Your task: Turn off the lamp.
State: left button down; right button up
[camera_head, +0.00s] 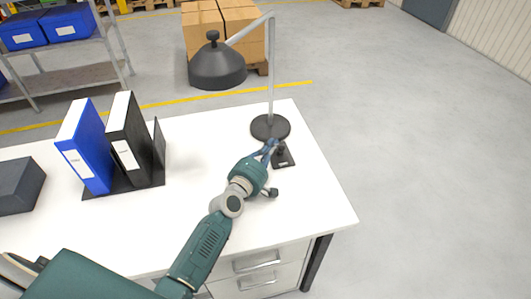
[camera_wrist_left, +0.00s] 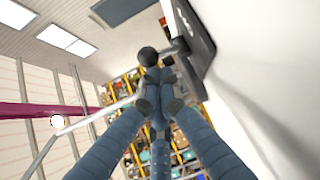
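The desk lamp has a dark grey cone shade (camera_head: 217,72), a thin grey pole (camera_head: 271,75) and a round dark base (camera_head: 264,130) near the white desk's far right corner. I cannot see under the shade to tell if it is lit. A small black switch box (camera_head: 285,158) lies just in front of the base. In the left wrist view the box (camera_wrist_left: 194,35) has a short lever with a black ball knob (camera_wrist_left: 148,56). My left gripper (camera_head: 271,147) is at the box, its blue fingers (camera_wrist_left: 157,84) drawn together right by the knob. Contact is unclear. My right gripper is not in view.
Blue and black binders (camera_head: 84,147) stand in a dark holder on the desk's left part, with a dark box (camera_head: 18,186) farther left. The white desk top (camera_head: 190,200) is clear between binders and arm. Drawers (camera_head: 258,270) are below the front edge.

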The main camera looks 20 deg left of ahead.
pick_arm(q)
jog(key=s, duration=0.7)
jog(key=s+a+r, duration=0.1)
jog(key=s, duration=0.3)
jog(key=shift+s, duration=0.2)
